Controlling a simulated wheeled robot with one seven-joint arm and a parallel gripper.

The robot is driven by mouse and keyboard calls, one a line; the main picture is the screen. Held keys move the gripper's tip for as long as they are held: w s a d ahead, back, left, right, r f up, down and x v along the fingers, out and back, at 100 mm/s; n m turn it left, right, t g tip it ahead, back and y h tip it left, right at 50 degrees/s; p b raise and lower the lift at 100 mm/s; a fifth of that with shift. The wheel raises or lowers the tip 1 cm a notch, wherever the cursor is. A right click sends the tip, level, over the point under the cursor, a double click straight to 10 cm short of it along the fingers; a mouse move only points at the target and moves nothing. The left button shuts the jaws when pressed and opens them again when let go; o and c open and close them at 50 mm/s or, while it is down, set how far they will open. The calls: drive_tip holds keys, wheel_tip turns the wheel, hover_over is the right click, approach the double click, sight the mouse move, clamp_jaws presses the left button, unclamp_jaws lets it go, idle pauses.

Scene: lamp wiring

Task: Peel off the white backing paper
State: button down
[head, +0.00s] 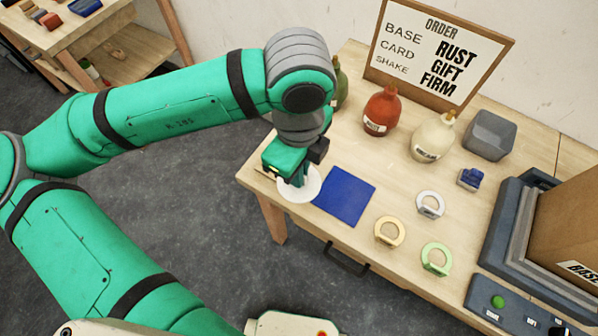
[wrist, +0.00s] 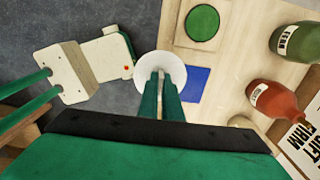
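A round white disc, which looks like the backing paper (head: 304,192), shows at the tips of my gripper (head: 297,181) near the table's left end. In the wrist view the white disc (wrist: 146,66) overlaps the table edge and the floor, so it looks held off the tabletop. My gripper's fingers (wrist: 160,82) are close together with a thin pale strip between them, and their tips lie against the disc. A green disc (wrist: 203,22) lies on a pale wooden board in the wrist view; my arm hides it in the head view.
A blue square (head: 345,196) lies flat beside the disc. A green bottle (head: 341,86), a red bottle (head: 381,112) and a cream bottle (head: 432,139) stand behind, near the order sign (head: 437,45). Several colored rings lie right of the blue square. A box (head: 566,226) stands at far right.

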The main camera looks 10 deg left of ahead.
drive_tip(key=shift+r, duration=1.55)
